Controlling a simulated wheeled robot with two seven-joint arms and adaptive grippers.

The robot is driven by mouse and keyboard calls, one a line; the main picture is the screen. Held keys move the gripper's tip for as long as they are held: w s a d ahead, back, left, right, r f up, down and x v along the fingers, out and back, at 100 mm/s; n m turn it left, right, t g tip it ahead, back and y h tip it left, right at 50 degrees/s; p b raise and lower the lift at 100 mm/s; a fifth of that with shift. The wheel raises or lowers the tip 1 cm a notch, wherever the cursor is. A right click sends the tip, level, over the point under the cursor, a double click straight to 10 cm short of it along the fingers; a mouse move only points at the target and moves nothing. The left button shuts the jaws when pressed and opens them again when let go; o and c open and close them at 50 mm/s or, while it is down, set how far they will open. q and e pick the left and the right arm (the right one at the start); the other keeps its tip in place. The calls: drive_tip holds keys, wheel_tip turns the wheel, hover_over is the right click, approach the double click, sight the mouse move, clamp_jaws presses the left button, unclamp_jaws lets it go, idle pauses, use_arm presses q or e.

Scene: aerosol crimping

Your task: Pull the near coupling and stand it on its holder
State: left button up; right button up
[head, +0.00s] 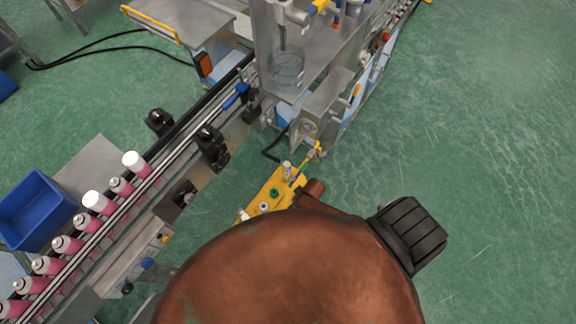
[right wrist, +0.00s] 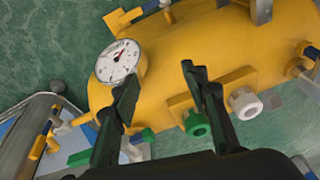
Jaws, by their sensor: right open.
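My right gripper (right wrist: 158,78) is open in the right wrist view, with its two dark fingers spread in front of a yellow tank (right wrist: 215,62). A fitting with a green ring (right wrist: 197,124) and one with a white ring (right wrist: 244,103) sit on the tank's side, close to the right finger. Another pale fitting (right wrist: 134,150) shows between the fingers, partly hidden by the left one. Nothing is seen held. In the head view a yellow part (head: 257,205) carries green and white rings. I cannot tell which fitting is the near coupling, nor make out its holder. My left gripper is not in view.
A round gauge (right wrist: 119,62) sits on the tank beside the left finger. A conveyor (head: 130,192) with several pink cans runs along the left of the head view. A blue bin (head: 36,210) stands beyond it. Green floor (head: 480,150) lies open at right.

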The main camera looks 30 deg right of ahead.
drive_tip(key=w+a+r+n+p, duration=0.2)
drive_tip(key=w+a+r, duration=0.2)
drive_tip(key=w+r, duration=0.7)
drive_tip(key=w+d+r, duration=0.1)
drive_tip(key=d+r, duration=0.1)
drive_tip(key=r, duration=0.1)
drive_tip(key=w+d+r+g+p, duration=0.1)
drive_tip(key=d+r, duration=0.2)
drive_tip(key=w+d+r+g+h, duration=0.1)
drive_tip(key=d+r, duration=0.1)
drive_tip(key=r, duration=0.1)
drive_tip(key=shift+d+r, duration=0.15)
drive_tip(key=shift+r, duration=0.15)
drive_tip(key=shift+w+d+r+g, duration=0.1)
drive_tip(key=shift+d+r+g, duration=0.1)
drive_tip(key=shift+d+g, duration=0.15)
